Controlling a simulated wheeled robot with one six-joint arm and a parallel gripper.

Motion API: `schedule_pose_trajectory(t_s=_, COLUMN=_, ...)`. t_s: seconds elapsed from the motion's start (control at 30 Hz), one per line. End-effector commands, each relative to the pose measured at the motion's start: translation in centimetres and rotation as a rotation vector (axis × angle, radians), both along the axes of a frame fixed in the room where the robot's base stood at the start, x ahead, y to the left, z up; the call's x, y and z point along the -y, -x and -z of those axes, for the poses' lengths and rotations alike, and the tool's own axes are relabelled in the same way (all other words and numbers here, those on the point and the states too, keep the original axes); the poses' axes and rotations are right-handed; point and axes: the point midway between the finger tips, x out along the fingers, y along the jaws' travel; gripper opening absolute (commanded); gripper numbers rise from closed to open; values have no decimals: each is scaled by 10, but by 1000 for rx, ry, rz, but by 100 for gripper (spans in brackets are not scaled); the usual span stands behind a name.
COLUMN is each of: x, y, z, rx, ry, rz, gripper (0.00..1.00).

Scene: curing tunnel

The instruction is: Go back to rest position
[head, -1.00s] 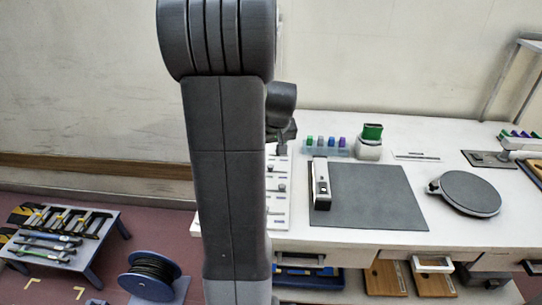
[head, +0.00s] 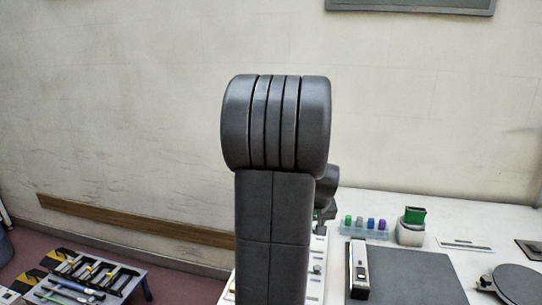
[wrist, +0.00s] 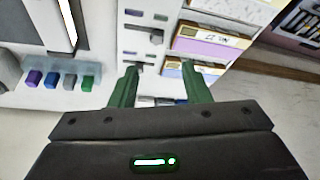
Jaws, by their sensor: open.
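My gripper (wrist: 160,67) shows in the wrist view with its two green fingers apart. Nothing is held between them. It is over the left end of the white workbench, above the white panel (wrist: 145,38) with small dark fittings. In the head view my arm stands upright in the middle of the picture and hides most of the gripper; only a dark wrist part shows to the right of the arm, near the bench's left end.
The white workbench (head: 455,208) carries a tray of coloured blocks (head: 366,226), a green-topped holder (head: 412,225), a grey mat (head: 415,275), a black-and-white device (head: 358,268) and a round dark plate (head: 518,284). A low tool table (head: 95,276) stands at left.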

Motion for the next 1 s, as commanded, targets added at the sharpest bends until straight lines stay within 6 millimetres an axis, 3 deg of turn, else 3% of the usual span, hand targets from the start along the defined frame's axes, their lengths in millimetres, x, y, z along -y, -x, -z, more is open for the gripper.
schedule_pose_trajectory(t_s=0.2, x=0, y=-14, z=36, rx=-5, ry=-1, rz=1, gripper=43)
schedule_pose_trajectory(t_s=0.6, x=-1, y=-36, z=88, rx=-3, ry=0, rz=0, gripper=43)
schedule_pose_trajectory(t_s=0.8, x=-1, y=-41, z=101, rx=-2, ry=1, rz=0, gripper=43)
schedule_pose_trajectory(t_s=1.0, x=4, y=-39, z=100, rx=-1, ry=1, rz=2, gripper=43)
